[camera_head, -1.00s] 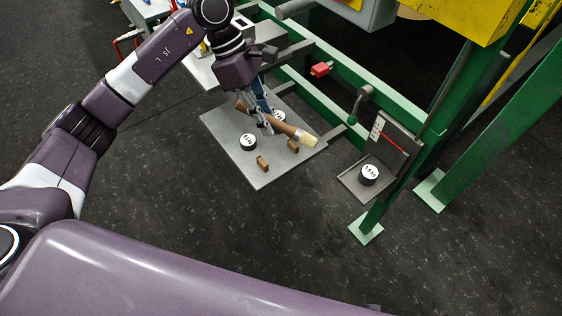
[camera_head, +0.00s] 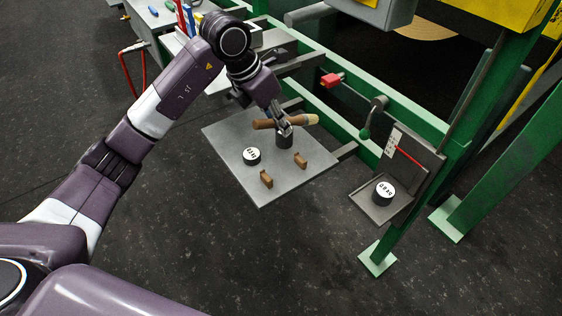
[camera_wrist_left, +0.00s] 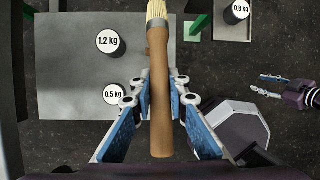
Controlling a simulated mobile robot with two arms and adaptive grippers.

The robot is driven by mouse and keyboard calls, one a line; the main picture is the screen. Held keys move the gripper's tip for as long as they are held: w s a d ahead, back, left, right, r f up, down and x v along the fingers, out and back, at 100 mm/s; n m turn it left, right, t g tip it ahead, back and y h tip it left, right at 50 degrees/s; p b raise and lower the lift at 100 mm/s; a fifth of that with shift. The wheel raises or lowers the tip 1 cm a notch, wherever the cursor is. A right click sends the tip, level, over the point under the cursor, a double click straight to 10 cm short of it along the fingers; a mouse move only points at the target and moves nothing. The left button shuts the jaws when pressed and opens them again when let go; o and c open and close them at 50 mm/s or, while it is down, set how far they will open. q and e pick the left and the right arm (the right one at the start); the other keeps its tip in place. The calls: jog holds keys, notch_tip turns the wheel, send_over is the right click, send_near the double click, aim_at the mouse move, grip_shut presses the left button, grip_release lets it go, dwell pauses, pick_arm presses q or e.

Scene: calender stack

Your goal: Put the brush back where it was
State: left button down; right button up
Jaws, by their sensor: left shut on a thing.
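The brush (camera_head: 264,124) has a brown wooden handle and pale bristles. My left gripper (camera_head: 287,130) is shut on its handle and holds it above the far part of the grey plate (camera_head: 235,139). In the left wrist view the brush (camera_wrist_left: 158,95) runs lengthwise between the blue-padded fingers (camera_wrist_left: 160,108), bristles at the top. My right gripper (camera_wrist_left: 268,87) shows at the wrist view's right edge, fingers apart and empty.
A black weight with a white top (camera_head: 252,156) stands left of the blocks; another dark weight (camera_head: 284,141) is partly hidden below the brush. A third weight (camera_head: 384,192) sits on a metal tray (camera_head: 405,213) at right. A green frame (camera_head: 340,122) borders the plate's far side.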

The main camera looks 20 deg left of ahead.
pick_arm(q)
notch_tip(320, 180, down, 12)
jog(key=shift+f+b, duration=0.15)
jog(key=shift+b, duration=0.65)
pick_arm(e)
notch_tip(320, 180, up, 7)
jog(key=shift+s+f, duration=0.15)
jog(key=shift+d, duration=0.1)
pick_arm(q)
jog(key=shift+f, duration=0.25)
pick_arm(e)
jog(key=shift+r, duration=0.45)
pick_arm(q)
jog(key=c, duration=1.9)
grip_release()
pick_arm(e)
jog(key=shift+r, duration=0.3)
pick_arm(q)
jog(key=shift+r, duration=0.1)
